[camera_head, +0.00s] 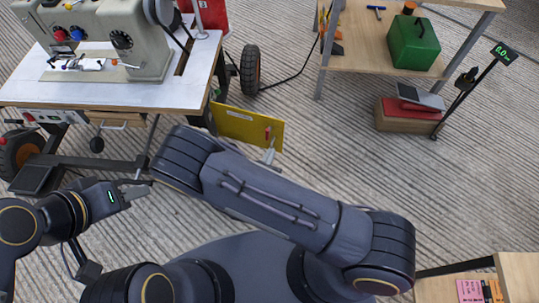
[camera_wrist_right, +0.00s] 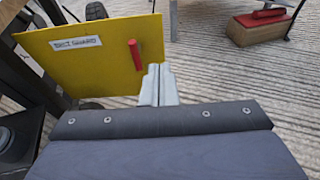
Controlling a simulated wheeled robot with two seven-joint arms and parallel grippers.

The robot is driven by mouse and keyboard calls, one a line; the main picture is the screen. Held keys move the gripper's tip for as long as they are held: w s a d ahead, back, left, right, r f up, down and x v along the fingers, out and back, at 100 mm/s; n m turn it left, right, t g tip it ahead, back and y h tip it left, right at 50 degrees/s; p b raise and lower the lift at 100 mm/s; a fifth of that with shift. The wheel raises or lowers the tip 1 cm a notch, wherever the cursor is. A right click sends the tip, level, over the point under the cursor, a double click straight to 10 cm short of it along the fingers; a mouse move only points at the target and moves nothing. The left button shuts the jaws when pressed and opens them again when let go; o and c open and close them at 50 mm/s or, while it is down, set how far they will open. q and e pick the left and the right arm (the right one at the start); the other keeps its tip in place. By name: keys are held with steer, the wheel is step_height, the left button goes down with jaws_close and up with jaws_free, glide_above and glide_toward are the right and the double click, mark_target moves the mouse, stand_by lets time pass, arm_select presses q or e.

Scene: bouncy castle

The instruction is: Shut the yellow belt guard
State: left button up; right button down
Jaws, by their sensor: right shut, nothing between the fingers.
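The yellow belt guard (camera_head: 238,121) is a flat panel beside the right end of the sewing table, standing out to the right from under it. In the right wrist view the guard (camera_wrist_right: 85,65) fills the upper left, with a white label and a short red handle (camera_wrist_right: 134,53) near its right edge. My right gripper (camera_head: 269,156) is shut and empty. Its fingers (camera_wrist_right: 158,86) are just right of the handle, close to the guard's edge; I cannot tell whether they touch it. My left gripper (camera_head: 137,189) is below the table's front; its finger gap is unclear.
The sewing table (camera_head: 120,95) carries a sewing machine (camera_head: 130,40). A black wheel (camera_head: 250,68) stands behind the guard. A workbench (camera_head: 365,45) with a green box is at the upper right. A wooden block (camera_head: 405,118) lies below it. Ribbed floor is clear between.

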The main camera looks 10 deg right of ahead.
steer(key=b, duration=0.3)
glide_toward(283, 127)
steer(key=x, duration=0.5)
steer(key=shift+w+f, duration=0.15)
steer(key=shift+f, duration=0.2)
steer(key=shift+w+d+r, duration=0.1)
steer(key=shift+w+d, duration=0.2)
steer(key=shift+w, duration=0.2)
